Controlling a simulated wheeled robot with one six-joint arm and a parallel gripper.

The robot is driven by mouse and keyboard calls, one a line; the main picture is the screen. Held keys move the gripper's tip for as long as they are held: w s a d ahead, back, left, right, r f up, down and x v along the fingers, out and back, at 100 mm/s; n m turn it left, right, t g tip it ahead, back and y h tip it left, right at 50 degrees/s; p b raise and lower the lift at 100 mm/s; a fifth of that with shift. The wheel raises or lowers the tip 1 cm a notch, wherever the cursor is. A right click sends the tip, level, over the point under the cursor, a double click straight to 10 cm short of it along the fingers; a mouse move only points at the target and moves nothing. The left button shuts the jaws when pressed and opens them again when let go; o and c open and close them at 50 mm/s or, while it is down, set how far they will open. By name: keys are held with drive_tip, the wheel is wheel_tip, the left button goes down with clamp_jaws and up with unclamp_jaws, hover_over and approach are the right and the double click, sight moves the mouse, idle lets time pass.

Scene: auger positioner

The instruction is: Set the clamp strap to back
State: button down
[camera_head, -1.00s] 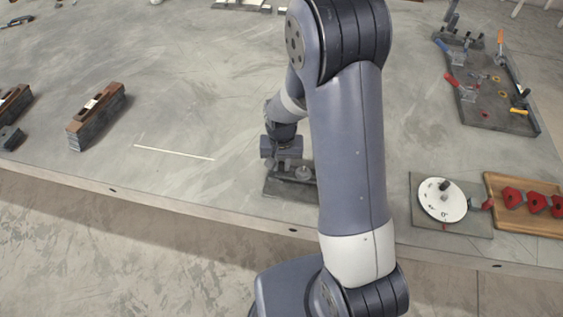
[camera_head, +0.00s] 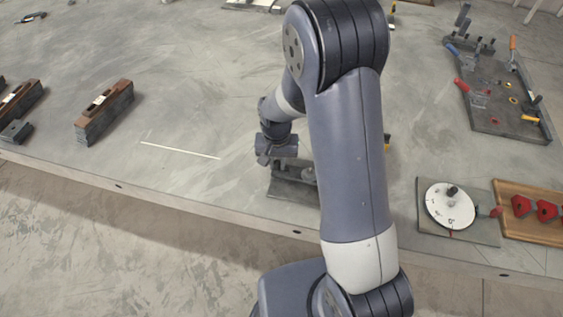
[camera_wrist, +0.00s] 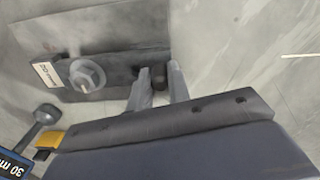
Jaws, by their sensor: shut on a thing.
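The clamp fixture (camera_head: 288,188) is a dark grey base plate near the table's front edge, partly hidden behind my arm. In the wrist view its plate (camera_wrist: 95,35) carries a small white label and a round nut (camera_wrist: 87,75). The clamp strap (camera_wrist: 122,74) appears as a grey bar running under the nut towards my fingers. My gripper (camera_wrist: 159,85) is shut on a small dark knob at the strap's end, with one finger on each side. In the head view my gripper (camera_head: 275,160) is low over the fixture's left side. The strap's exact angle is unclear.
A white dial (camera_head: 450,207) on a plate and a wooden tray (camera_head: 530,228) with red parts are at right. A toggle-clamp board (camera_head: 490,110) lies behind them. A block stack (camera_head: 103,112) stands at left. The wrist view shows a yellow-ended item (camera_wrist: 50,140) close by.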

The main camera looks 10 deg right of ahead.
drive_tip(key=c, duration=1.3)
unclamp_jaws()
drive_tip(key=shift+w+a, duration=0.15)
drive_tip(key=shift+a, duration=0.1)
drive_tip(key=shift+r, duration=0.1)
wheel_tip(320, 180, up, 11)
drive_tip(key=shift+f+b, duration=0.15)
drive_tip(key=shift+b, duration=0.3)
wheel_tip(320, 180, down, 11)
drive_tip(key=shift+d+r+p, duration=0.1)
drive_tip(key=shift+r+p, duration=0.05)
drive_tip(key=shift+p, duration=0.3)
drive_tip(key=shift+s+d, duration=0.3)
drive_tip(key=shift+d, duration=0.3)
drive_tip(key=shift+s, duration=0.1)
